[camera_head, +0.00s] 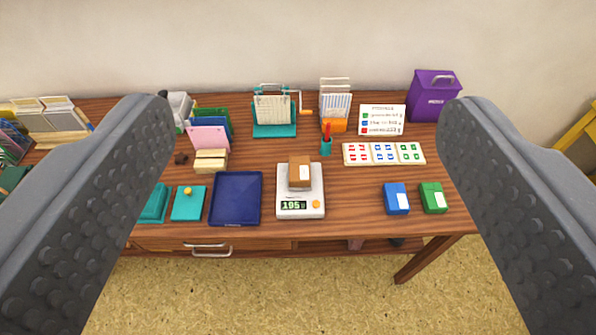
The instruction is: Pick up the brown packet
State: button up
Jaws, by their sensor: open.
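The brown packet (300,174) sits on the white scale (301,206) near the middle of the wooden table. A small pale label shows on the packet. The scale's green display appears to read 195, with an orange button beside it. My gripper (308,110) is open and empty. Its two grey studded fingers stand wide apart at the left and right of the view, in the foreground. The packet shows between them, farther off, and neither finger touches it.
A dark blue tray (236,199) lies left of the scale. Blue (396,198) and green (433,198) boxes lie to the right. Bare table lies between scale and blue box.

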aim_at(299, 165)
jog(key=u, duration=1.65)
jog(key=i, duration=0.95)
jog(key=z, duration=1.15)
